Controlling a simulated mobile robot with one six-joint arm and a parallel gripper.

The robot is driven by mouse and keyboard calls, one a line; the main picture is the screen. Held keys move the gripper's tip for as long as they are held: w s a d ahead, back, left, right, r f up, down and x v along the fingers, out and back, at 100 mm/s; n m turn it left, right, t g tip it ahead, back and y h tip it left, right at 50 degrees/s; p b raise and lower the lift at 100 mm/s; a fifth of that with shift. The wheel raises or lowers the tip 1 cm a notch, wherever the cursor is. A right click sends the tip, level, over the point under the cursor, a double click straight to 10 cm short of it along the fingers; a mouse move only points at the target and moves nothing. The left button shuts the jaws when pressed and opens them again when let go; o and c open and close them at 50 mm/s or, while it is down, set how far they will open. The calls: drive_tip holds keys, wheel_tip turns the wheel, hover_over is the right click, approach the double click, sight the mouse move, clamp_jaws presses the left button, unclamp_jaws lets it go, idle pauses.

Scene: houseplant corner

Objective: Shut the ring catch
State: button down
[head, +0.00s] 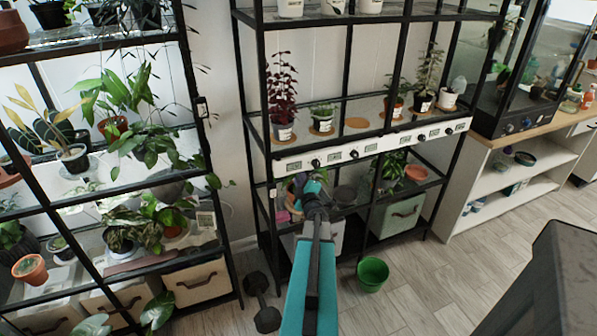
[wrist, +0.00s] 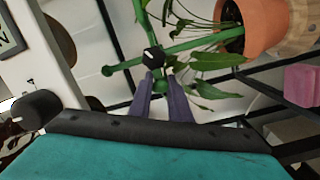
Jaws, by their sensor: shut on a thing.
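In the wrist view, the two grey-purple fingers of my gripper (wrist: 163,88) are closed on a small green ball (wrist: 162,85). The ball is next to a green plant-support rod (wrist: 190,46) and a black knob (wrist: 153,56); I take these as parts of the ring catch. Whether the catch is latched cannot be told. The rod runs past green leaves (wrist: 195,62) of a plant in a terracotta pot (wrist: 267,22). In the head view, my arm reaches the lower bay of the middle rack and hides most of the catch.
The black middle rack (head: 250,130) has a white control strip (head: 350,150) just above my gripper. A grey-green bin (head: 398,215) stands to the right on its lower shelf. A green bucket (head: 372,274) and a dumbbell (head: 262,300) are on the floor.

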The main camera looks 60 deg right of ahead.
drive_tip(key=shift+s+d+r+n+t+y+p, duration=0.1)
drive_tip(key=shift+s+d+n+t+y+p, duration=0.1)
drive_tip(key=shift+n+t+y+p, duration=0.4)
drive_tip(key=shift+s+d+r+n+t+y+p, duration=0.1)
drive_tip(key=shift+d+y+p, duration=0.1)
drive_tip(key=shift+p, duration=0.7)
drive_tip(key=shift+f+y+p, duration=0.1)
drive_tip(key=shift+y+p, duration=0.2)
drive_tip(key=shift+f+n, duration=0.15)
drive_tip(key=shift+n, duration=0.25)
drive_tip(key=shift+s+a+f+t, duration=0.1)
drive_tip(key=shift+a+t, duration=0.05)
drive_tip(key=shift+t, duration=0.15)
drive_tip(key=c, duration=1.6)
unclamp_jaws()
drive_tip(key=shift+c, duration=0.2)
drive_tip(key=b+v, duration=0.2)
drive_tip(key=v, duration=1.1)
drive_tip(key=shift+s, duration=0.35)
drive_tip(key=shift+a, duration=0.1)
